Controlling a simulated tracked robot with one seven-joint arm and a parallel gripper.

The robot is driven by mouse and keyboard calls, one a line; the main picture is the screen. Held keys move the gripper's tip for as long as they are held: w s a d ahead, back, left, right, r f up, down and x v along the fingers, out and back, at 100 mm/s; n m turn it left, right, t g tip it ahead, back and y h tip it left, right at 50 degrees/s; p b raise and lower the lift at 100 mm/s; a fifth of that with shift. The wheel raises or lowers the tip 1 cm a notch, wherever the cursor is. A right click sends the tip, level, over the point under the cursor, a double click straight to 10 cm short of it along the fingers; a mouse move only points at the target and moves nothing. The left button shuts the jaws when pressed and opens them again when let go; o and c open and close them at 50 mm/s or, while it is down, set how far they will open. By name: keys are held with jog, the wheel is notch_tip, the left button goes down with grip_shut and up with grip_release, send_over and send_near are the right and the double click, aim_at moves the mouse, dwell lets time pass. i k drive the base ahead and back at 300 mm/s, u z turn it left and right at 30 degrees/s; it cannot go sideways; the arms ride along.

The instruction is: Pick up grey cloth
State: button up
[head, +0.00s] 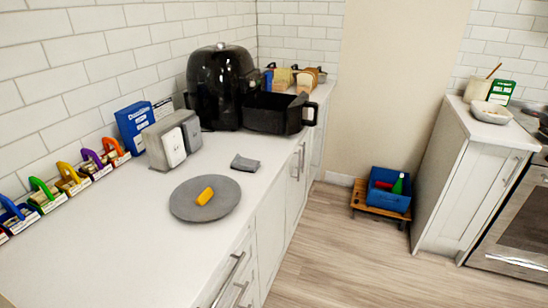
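The grey cloth (245,163) is a small, dark grey, folded piece lying on the white counter. It lies behind the round grey plate (180,204) and apart from it, close to the counter's front edge. A yellow item (205,196) rests on the plate. My gripper is not in view, and nothing touches the cloth.
A black air fryer (218,85) with its open drawer (273,112) stands behind the cloth. A grey dispenser (172,140) and a blue box (135,128) stand by the wall.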

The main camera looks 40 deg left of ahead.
aim_at(241, 163)
jog(key=u, duration=0.3)
jog(key=i, duration=1)
jog(key=u, duration=1.1)
jog(key=i, duration=0.9)
jog(key=u, duration=0.6)
jog(key=k, duration=0.65)
jog(key=u, duration=0.2)
jog(key=i, duration=0.75)
jog(key=z, duration=0.1)
